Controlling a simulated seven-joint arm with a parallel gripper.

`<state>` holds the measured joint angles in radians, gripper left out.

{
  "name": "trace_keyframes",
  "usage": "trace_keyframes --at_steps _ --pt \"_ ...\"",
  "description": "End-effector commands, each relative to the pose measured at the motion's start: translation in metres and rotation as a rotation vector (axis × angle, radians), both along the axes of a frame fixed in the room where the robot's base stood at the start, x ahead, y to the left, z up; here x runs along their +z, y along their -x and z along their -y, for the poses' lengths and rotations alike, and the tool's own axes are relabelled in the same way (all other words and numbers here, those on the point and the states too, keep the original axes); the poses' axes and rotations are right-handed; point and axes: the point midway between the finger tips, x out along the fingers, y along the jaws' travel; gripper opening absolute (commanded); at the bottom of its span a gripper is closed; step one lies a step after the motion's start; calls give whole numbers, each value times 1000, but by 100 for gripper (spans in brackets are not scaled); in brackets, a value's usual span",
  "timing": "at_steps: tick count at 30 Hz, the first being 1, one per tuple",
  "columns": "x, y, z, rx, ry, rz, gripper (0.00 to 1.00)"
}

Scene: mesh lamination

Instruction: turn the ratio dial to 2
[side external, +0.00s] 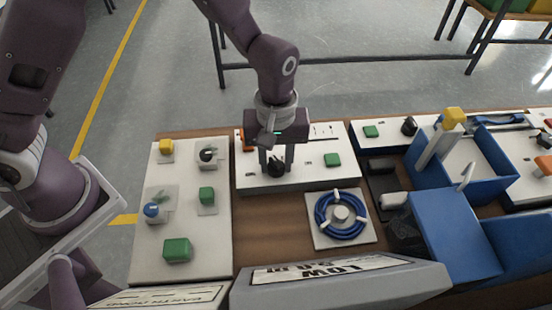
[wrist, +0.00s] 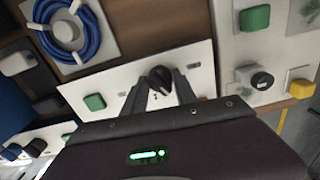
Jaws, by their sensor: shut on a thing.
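The ratio dial is a black knob (side external: 277,169) on a white panel (side external: 314,178) at the back middle of the bench in the side external view. My gripper (side external: 275,166) reaches down from above with its fingers on either side of this knob, shut on it. In the wrist view the black knob (wrist: 160,78) shows between the tips of my two fingers (wrist: 161,82). Small marks are on the panel near it, too small to read, so I cannot tell which number the dial points to.
A green button (side external: 332,160) is on the same panel, right of my gripper. A white board (side external: 180,223) with several buttons and knobs lies to the left. A coiled blue hose (side external: 342,217) is in front. A blue tray (side external: 468,160) stands to the right.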

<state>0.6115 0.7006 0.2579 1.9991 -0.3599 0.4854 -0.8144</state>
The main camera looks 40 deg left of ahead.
Motion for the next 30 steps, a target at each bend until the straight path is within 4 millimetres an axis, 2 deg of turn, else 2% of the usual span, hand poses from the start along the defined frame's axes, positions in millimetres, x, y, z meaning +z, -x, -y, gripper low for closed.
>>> trace_keyframes --at_steps 30 --pt "1 0 0 -839 1 2 0"
